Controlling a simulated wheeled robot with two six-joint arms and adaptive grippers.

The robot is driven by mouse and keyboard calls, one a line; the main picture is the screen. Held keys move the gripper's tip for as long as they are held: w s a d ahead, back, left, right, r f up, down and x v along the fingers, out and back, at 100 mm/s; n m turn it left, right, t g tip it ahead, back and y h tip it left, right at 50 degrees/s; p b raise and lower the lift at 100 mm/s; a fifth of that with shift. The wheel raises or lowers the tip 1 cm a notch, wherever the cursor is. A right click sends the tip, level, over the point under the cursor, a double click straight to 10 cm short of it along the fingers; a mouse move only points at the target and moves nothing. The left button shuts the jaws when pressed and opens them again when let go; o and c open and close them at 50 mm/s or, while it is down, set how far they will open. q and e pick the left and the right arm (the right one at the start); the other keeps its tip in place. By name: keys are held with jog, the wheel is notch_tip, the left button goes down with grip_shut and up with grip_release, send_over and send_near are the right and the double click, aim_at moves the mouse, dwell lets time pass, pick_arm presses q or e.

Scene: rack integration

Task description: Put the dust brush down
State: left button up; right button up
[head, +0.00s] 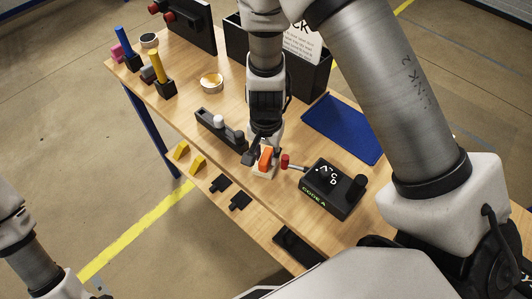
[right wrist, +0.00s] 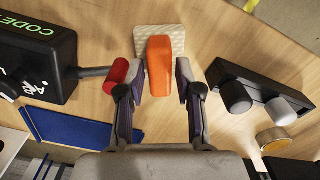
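The dust brush has an orange handle (head: 266,157) and a pale beige head (head: 264,173). In the right wrist view the orange handle (right wrist: 160,62) stands between the fingers, with the beige head (right wrist: 144,36) beyond it, over the wooden table. Whether the head touches the table I cannot tell. My left arm shows at the lower left in the head view; its gripper is out of view.
A black CODE A box (head: 331,190) with a red-ended lever (head: 285,161) stands close right of the brush. A black holder with a white knob (head: 218,122) is close left. A blue mat (head: 343,129) lies behind. Yellow pieces (head: 197,164) lie near the front edge.

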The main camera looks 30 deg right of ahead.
aim_at(266, 156)
notch_tip(266, 156, up, 11)
jog(key=shift+r, duration=0.2)
jog(key=shift+s, duration=0.1)
